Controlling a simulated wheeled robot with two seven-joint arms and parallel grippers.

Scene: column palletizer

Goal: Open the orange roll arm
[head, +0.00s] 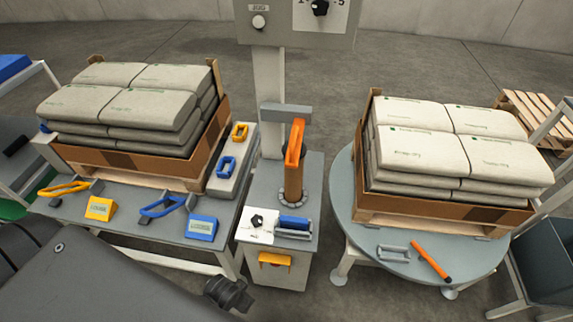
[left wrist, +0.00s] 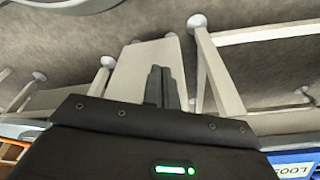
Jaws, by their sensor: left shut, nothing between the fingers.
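An orange upright arm (head: 294,160) stands on the grey pedestal (head: 270,190) in the middle of the head view. A grey horizontal bar (head: 286,111) meets its top, and a round grey collar surrounds its foot. Whether the arm is open or closed I cannot tell. My left gripper (left wrist: 160,87) shows in the left wrist view with its two dark fingers together, empty. It points at pale legs and a pale panel, not at the orange arm. A dark part of mine sits at the bottom of the head view, apart from the orange arm. My right gripper is not in view.
Stacked sacks in a carton stand on the left table (head: 140,232) and on the round turntable (head: 370,248). Yellow and blue handles line the left table. A dial plate (head: 257,224) and blue handle (head: 294,222) sit on the pedestal. An orange-black bar (head: 430,258) lies on the turntable.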

